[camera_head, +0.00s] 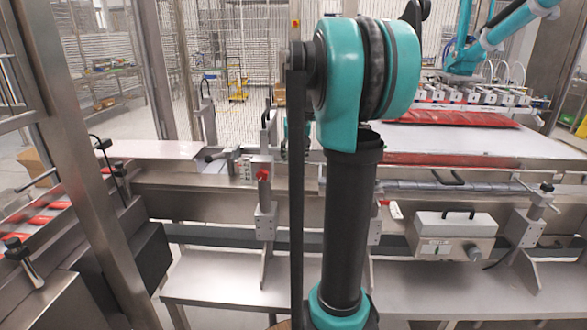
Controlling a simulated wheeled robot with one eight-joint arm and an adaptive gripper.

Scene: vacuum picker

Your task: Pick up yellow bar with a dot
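I cannot make out a yellow bar with a dot in this view. My own teal and black arm stands upright in the middle and hides part of the line behind it. My gripper does not show, so its state and anything in it are hidden.
Red packs (37,222) lie on a conveyor at left. More red packs (459,117) lie by a white belt (466,140) at right, beneath a row of suction heads (480,97). A grey control box (450,236) and a steel post (75,150) stand near. A low steel shelf (215,283) looks bare.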

